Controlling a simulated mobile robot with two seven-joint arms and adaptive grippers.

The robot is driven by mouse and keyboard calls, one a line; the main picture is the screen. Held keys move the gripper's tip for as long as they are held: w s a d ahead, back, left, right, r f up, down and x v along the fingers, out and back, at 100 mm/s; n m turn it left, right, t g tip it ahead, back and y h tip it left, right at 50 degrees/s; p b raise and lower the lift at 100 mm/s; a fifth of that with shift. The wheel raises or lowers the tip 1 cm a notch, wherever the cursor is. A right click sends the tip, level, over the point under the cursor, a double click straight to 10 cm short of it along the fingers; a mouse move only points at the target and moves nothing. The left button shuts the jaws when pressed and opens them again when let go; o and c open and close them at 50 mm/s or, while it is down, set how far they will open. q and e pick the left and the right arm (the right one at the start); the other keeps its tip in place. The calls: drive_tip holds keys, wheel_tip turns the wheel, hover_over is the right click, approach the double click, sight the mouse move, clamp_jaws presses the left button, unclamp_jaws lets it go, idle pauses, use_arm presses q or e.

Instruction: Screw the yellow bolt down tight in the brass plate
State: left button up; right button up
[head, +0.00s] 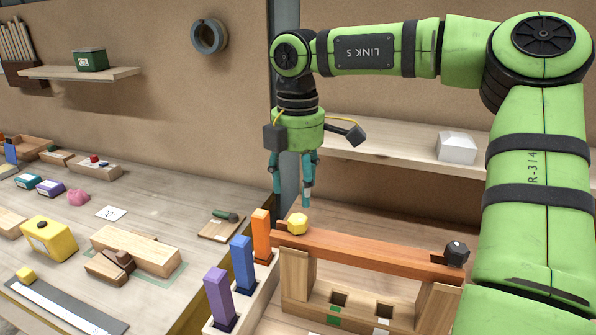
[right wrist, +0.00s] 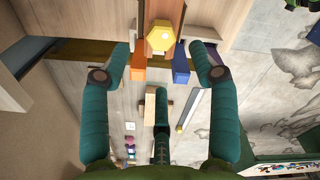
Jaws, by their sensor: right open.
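The yellow bolt (head: 298,223) has a large hexagonal head and stands at the left end of an orange-brown curved stringer (head: 365,247). In the right wrist view the bolt head (right wrist: 160,37) lies ahead of and between the fingertips. I cannot clearly make out the brass plate under the bolt, or how deep the bolt sits. My right gripper (head: 291,198) points down, open and empty, just above the bolt and apart from it. Its teal fingers (right wrist: 160,78) are spread wide in the right wrist view. My left gripper is not in view.
A black bolt (head: 456,253) stands at the stringer's right end. A wooden stand (head: 298,275) carries the stringer. Orange (head: 261,235), blue (head: 242,264) and purple (head: 219,299) upright blocks stand close on the left. A white box (head: 457,146) sits on the shelf behind.

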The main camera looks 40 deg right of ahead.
sight(298, 218)
drive_tip(key=shift+f+m, duration=0.1)
drive_tip(key=shift+m, duration=0.6)
drive_tip(key=shift+f, duration=0.25)
wheel_tip(298, 218, down, 5)
drive_tip(key=shift+f+p, duration=0.15)
drive_tip(key=shift+p, duration=0.95)
drive_tip(key=shift+f, duration=0.7)
clamp_jaws()
